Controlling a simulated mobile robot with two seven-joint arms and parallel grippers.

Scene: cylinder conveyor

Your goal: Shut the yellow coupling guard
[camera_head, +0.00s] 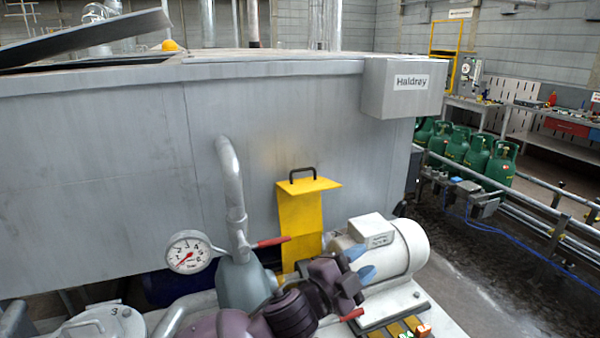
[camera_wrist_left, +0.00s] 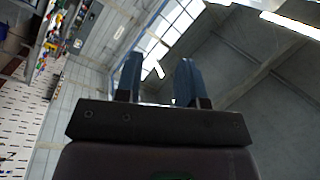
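The yellow coupling guard (camera_head: 301,222) stands raised and upright behind the pump and motor, in front of the grey tank. Its top flange juts to the right and carries a black handle (camera_head: 302,172). Its lower part is partly hidden by my left arm and the pump. My left gripper (camera_head: 364,262) is in front of the motor, to the right of and below the handle, apart from it. Its blue fingers are spread with nothing between them, as the left wrist view (camera_wrist_left: 159,78) also shows. My right gripper is not in view.
A white motor (camera_head: 405,250) stands right behind my left gripper. The pump (camera_head: 243,282) has red-handled valves, a vertical pipe (camera_head: 232,185) and a pressure gauge (camera_head: 188,252). The grey tank wall (camera_head: 120,170) closes off the back. Green gas cylinders (camera_head: 478,154) stand by the conveyor at right.

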